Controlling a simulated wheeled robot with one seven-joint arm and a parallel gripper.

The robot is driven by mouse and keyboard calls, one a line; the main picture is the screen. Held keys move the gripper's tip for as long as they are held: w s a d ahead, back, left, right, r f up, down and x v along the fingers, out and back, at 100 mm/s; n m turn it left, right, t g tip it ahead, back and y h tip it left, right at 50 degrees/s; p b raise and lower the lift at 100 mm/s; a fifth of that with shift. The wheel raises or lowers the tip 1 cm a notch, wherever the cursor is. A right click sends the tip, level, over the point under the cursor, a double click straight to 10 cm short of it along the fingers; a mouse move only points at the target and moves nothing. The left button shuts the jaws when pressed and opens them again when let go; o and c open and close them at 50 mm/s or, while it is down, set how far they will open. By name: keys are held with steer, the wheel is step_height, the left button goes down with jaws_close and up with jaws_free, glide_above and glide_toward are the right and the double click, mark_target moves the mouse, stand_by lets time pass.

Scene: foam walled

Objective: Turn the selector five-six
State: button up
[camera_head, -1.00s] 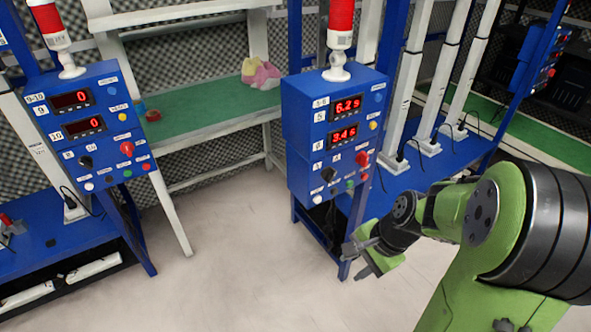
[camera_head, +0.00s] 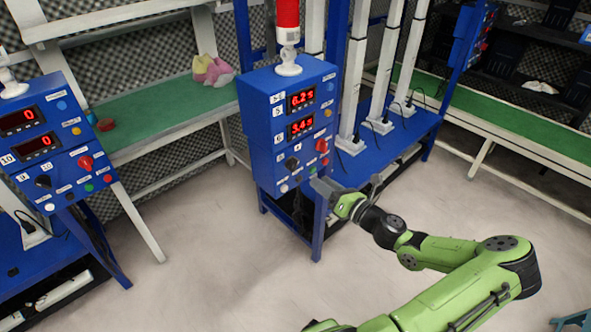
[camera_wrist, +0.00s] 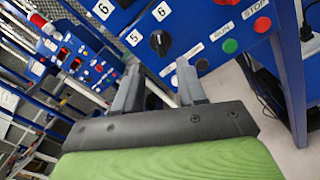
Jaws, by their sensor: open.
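The blue control box labelled 5-6 (camera_head: 262,125) stands at the middle of the head view, with two lit red displays on its front. Its black selector knob (camera_head: 292,162) sits low on the front, below the displays. In the wrist view the black selector (camera_wrist: 160,42) shows beyond the fingertips, with labels 5 and 6 beside it. My gripper (camera_head: 347,187) is open and empty, in front of the box's lower right part. In the wrist view its two fingers (camera_wrist: 161,75) are spread and point toward the panel, apart from the knob.
A red knob (camera_head: 322,146) is on the same panel. A green button (camera_wrist: 230,46) and a red button (camera_wrist: 262,24) lie right of the selector in the wrist view. Another blue box (camera_head: 45,140) with displays stands at left. Floor between the boxes is clear.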

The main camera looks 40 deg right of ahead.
mark_target(297, 166)
steer(key=w+b, duration=0.2)
steer(key=w, duration=0.8)
steer(key=shift+a, duration=0.1)
jaws_close()
